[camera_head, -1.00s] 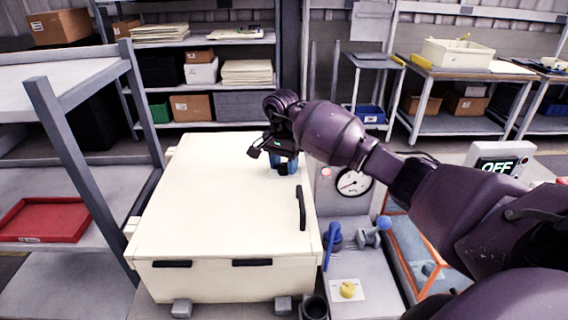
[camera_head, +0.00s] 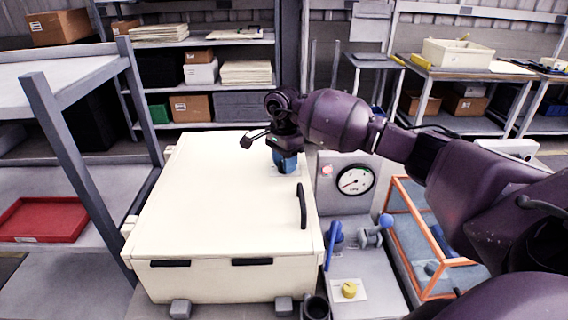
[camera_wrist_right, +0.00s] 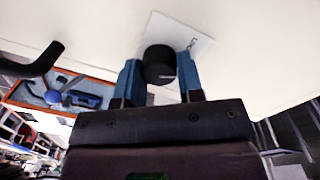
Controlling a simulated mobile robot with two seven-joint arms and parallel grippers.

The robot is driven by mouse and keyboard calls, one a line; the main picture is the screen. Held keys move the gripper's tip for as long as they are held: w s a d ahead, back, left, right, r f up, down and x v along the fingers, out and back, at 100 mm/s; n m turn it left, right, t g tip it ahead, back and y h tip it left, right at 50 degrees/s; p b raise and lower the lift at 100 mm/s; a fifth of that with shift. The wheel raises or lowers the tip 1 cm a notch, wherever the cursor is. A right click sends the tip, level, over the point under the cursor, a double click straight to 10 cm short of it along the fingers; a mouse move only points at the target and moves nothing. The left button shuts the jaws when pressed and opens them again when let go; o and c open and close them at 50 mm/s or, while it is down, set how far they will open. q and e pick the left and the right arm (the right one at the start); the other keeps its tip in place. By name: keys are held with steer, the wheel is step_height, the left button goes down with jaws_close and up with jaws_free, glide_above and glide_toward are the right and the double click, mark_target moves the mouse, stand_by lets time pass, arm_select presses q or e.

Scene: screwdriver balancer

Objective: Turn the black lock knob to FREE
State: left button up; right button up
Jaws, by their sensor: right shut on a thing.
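The black lock knob (camera_wrist_right: 160,64) stands on a white label plate (camera_wrist_right: 190,38) on the cream cabinet top (camera_head: 215,200). My right gripper (camera_head: 285,163) is at the far right part of that top, with its blue fingers pointing down. In the right wrist view my right gripper (camera_wrist_right: 160,75) has one blue finger on each side of the knob and is shut on it. The lettering on the plate is mostly cut off, so the knob's setting cannot be read. In the head view the knob is hidden by the fingers. My left gripper is not in view.
A black handle (camera_head: 302,206) stands up from the cabinet's right side. A gauge (camera_head: 355,181), blue levers (camera_head: 335,238) and a yellow knob (camera_head: 349,289) are to its right. An orange-framed case (camera_head: 418,285) lies beyond. A grey shelf with a red tray (camera_head: 45,219) is at left.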

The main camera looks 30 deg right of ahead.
steer(key=m, duration=0.3)
steer(key=shift+m, duration=0.4)
steer(key=m, duration=0.3)
steer(key=shift+r+m, duration=0.1)
steer(key=shift+m, duration=0.2)
steer(key=m+p, duration=0.1)
steer(key=m, duration=0.3)
steer(key=shift+s, duration=0.1)
steer(key=shift+m+y+p, duration=0.3)
steer(key=shift+m+p, duration=0.05)
steer(key=shift+m, duration=0.65)
steer(key=o, duration=0.9)
